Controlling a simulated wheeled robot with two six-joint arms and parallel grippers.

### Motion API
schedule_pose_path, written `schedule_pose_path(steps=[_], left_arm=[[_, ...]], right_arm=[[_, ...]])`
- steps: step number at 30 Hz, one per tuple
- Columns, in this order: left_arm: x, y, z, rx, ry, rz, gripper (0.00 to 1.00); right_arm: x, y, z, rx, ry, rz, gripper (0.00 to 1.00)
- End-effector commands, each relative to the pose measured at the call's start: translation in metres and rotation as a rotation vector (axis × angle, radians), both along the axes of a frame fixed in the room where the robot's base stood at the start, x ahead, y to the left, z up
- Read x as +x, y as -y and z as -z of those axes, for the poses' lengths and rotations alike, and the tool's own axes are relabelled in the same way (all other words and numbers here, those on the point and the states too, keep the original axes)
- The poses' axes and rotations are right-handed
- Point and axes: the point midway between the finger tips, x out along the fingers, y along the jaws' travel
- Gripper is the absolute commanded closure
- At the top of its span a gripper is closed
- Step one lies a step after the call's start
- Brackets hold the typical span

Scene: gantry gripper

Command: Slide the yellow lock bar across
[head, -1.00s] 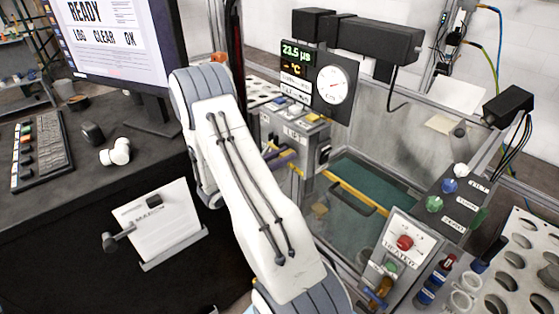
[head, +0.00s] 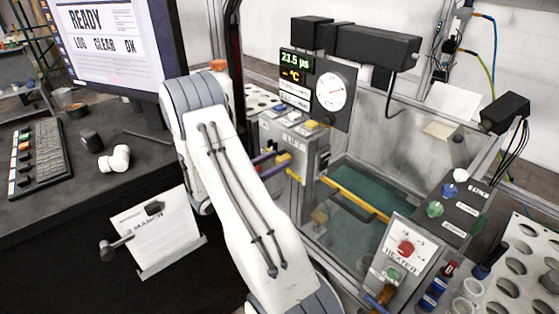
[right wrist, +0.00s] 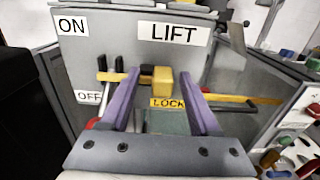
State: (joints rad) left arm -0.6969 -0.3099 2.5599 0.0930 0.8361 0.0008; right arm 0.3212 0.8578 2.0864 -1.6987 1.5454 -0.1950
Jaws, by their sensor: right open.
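The yellow lock bar shows as a yellow block (right wrist: 162,86) on the front of a grey box, just above a yellow LOCK label (right wrist: 167,103) in the right wrist view. In the head view the block (head: 284,160) sits on the box's front. My right gripper (right wrist: 163,84) is open. Its two purple fingers stand apart, one to each side of the block in the wrist view, with visible gaps. How deep they reach past the block I cannot tell. In the head view my own arm hides most of this gripper.
The grey box (head: 283,133) carries ON, OFF and LIFT labels. A glass-walled tank with a yellow edge bar (head: 350,196) stands to its right. A gauge panel (head: 327,91) rises behind. A monitor (head: 110,45) and keyboard (head: 37,152) are on the left desk.

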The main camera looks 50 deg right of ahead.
Motion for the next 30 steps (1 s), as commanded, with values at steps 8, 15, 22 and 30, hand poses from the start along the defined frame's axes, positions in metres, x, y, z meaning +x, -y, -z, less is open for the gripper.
schedule_pose_path(steps=[8, 15, 22, 30], left_arm=[[0.0, 0.0, 0.022, 0.0, 0.0, 0.001, 1.0], [0.0, 0.0, 0.03, 0.0, 0.0, 0.001, 1.0], [0.0, 0.0, 0.029, 0.0, 0.0, 0.001, 1.0], [0.0, 0.0, 0.029, 0.0, 0.0, 0.001, 1.0]], right_arm=[[0.012, -0.056, 0.003, 0.001, 0.002, -0.007, 0.38], [0.016, -0.085, 0.002, 0.001, 0.002, -0.004, 0.38], [0.016, -0.089, 0.0, 0.001, 0.0, -0.001, 0.38], [0.016, -0.089, 0.001, 0.001, 0.0, -0.001, 0.38]])
